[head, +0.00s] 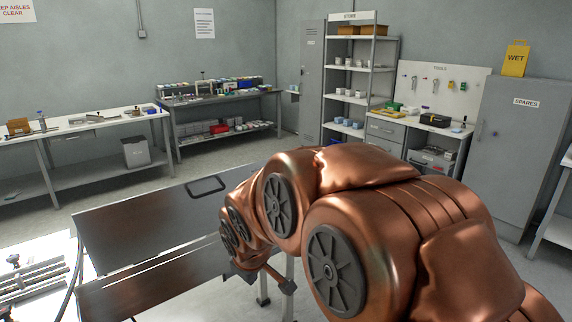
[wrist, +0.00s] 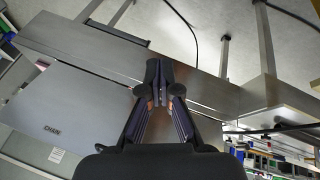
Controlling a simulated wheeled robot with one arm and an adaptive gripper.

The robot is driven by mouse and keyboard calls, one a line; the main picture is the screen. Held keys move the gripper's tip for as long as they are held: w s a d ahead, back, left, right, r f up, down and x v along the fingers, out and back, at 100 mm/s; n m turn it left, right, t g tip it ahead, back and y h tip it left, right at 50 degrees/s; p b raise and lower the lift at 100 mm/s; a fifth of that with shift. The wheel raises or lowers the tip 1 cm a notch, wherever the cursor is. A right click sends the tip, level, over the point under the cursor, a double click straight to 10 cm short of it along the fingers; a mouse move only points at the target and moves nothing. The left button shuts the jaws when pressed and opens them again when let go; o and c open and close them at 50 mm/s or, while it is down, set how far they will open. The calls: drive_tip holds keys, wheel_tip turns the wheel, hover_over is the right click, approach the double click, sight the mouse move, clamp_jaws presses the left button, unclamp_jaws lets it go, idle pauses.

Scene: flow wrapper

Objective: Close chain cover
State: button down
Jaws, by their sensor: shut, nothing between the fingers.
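The chain cover, a flat grey panel (wrist: 65,105) lettered "CHAIN", fills the left of the wrist view. In the head view a broad steel panel (head: 140,222) with a dark rounded handle (head: 205,186) stands left of my arm; it appears to be this cover, raised and tilted, with a gap below it. A long steel edge plate (head: 150,292) runs under it. My gripper (wrist: 165,88) is shut and empty, its tips in front of the steel rail (wrist: 100,55) beside the cover. Whether they touch it I cannot tell.
A bright machine bed with metal rods (head: 30,280) and a dark cable lie at the left. Benches (head: 75,125), shelves (head: 360,70) and a spares cabinet (head: 520,140) line the far walls. Floor between them and the machine is clear.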

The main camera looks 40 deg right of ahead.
drive_tip(key=w+d+r+n+t+h+b, duration=0.1)
drive_tip(key=w+d+r+n+t, duration=0.2)
drive_tip(key=w+d, duration=0.6)
drive_tip(key=w+d+r+n+t+h+b, duration=0.1)
drive_tip(key=w+d+n+t, duration=0.2)
drive_tip(key=w+d+t, duration=0.55)
drive_tip(key=s+d+r+n+t+y+b, duration=0.15)
drive_tip(key=s+d+n, duration=0.25)
drive_tip(key=d, duration=0.4)
drive_tip(key=s+d+r+n+t+y+b, duration=0.1)
drive_tip(key=s+d+r+n+t, duration=0.2)
drive_tip(key=d, duration=0.5)
drive_tip(key=w+r+p, duration=0.1)
drive_tip(key=w+p, duration=0.1)
drive_tip(key=w, duration=0.4)
drive_tip(key=w+r+n+p, duration=0.1)
drive_tip(key=w+p, duration=0.2)
drive_tip(key=w, duration=0.4)
drive_tip(key=shift+d+r, duration=0.3)
drive_tip(key=shift+d, duration=0.05)
